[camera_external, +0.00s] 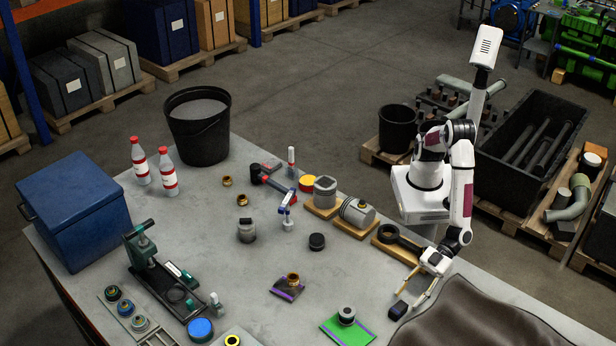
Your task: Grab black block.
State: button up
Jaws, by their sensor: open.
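A small black block (398,310) with a dark bluish top lies on the grey table near its front right part, beside the brown cloth. My gripper (410,297) points down toward the table, just above and to the right of the block. Its two pale fingers are spread apart and nothing shows between them. The fingertips are close to the block; I cannot tell from this view whether they touch it.
A dark brown cloth (465,318) lies right of the block. A green mat (335,335) with a grey cylindrical part (347,315) is to its left. A connecting rod on a wooden board (383,247) lies behind. Bare table separates the block and mat.

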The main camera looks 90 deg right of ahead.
aim_at(403, 312)
jog(key=shift+w+a, duration=0.1)
jog(key=shift+w, duration=0.05)
jog(key=shift+d+x, duration=0.2)
jog(key=shift+x, duration=2.45)
jog(key=shift+f, duration=0.1)
jog(key=c, duration=1.2)
